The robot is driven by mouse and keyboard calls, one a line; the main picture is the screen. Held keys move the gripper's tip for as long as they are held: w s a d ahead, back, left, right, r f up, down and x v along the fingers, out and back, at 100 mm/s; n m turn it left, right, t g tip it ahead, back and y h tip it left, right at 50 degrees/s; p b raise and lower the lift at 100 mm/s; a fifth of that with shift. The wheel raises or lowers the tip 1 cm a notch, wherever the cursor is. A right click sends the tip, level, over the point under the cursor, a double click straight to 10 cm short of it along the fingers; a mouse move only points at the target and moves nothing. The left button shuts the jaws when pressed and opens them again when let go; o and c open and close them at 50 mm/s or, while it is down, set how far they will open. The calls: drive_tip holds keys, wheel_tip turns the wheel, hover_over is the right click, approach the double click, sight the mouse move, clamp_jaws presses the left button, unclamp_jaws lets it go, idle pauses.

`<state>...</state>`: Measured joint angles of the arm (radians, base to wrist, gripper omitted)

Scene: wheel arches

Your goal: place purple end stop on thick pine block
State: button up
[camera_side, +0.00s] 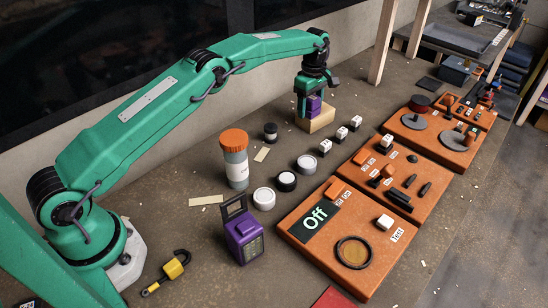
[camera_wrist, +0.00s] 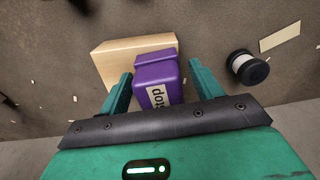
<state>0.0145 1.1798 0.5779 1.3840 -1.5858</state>
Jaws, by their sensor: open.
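The purple end stop (camera_side: 314,106) stands on the thick pine block (camera_side: 317,122) at the far side of the bench. In the wrist view the purple end stop (camera_wrist: 155,72), with a pale label, covers part of the pine block (camera_wrist: 107,60). My gripper (camera_side: 310,102) is down at the end stop. In the wrist view my gripper (camera_wrist: 157,88) is open, with one green finger on each side of the end stop and a gap visible at the right finger. The underside of the end stop is hidden.
A black-and-white spool (camera_wrist: 248,67) lies to the right of the block in the wrist view. An orange-capped jar (camera_side: 235,158) and a purple lantern-like device (camera_side: 243,232) stand nearer the camera. Orange panels (camera_side: 338,262) line the right side.

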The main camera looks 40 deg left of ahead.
sight(312, 97)
drive_tip(key=shift+r, duration=0.1)
drive_tip(key=shift+r, duration=3.8)
drive_tip(key=shift+r, duration=0.15)
drive_tip(key=shift+r, duration=0.25)
drive_tip(key=s+r+m+t, duration=0.3)
drive_tip(key=s+r+m, duration=0.6)
drive_tip(key=s+r, duration=0.9)
drive_tip(key=s+f+m+t, duration=0.1)
drive_tip(key=s+f+m, duration=0.2)
drive_tip(key=s, duration=1)
drive_tip(key=s+a+f+m+t, duration=0.1)
drive_tip(key=s+f+m, duration=0.3)
drive_tip(key=s, duration=0.9)
drive_tip(key=shift+f+m+t, duration=0.2)
drive_tip(key=shift+m+t, duration=0.1)
drive_tip(key=shift+m, duration=0.7)
